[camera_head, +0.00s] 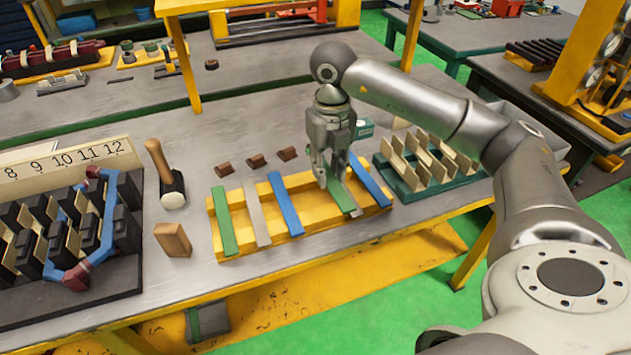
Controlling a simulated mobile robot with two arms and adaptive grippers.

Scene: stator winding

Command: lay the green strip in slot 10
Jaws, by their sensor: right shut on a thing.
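My right gripper (323,180) points down over the yellow rack (308,232) and is shut on a green strip (343,197). The strip is at the rack's right part; I cannot tell whether it still touches the rack. Another green strip (223,221) lies at the rack's left end. The stator block (75,230) with dark coils stands at the left. Behind it a board (70,165) shows slot numbers 8 to 12, with 10 near its middle. A blue and red looped part (88,225) sits on the block's right part. My left gripper is not in view.
A grey strip (257,212) and blue strips (285,205) also lie on the rack. A mallet (171,180) and a wooden block (173,239) stand between rack and stator. Brown wedges (255,162) lie behind the rack. A green holder (430,178) with cream pieces is at right.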

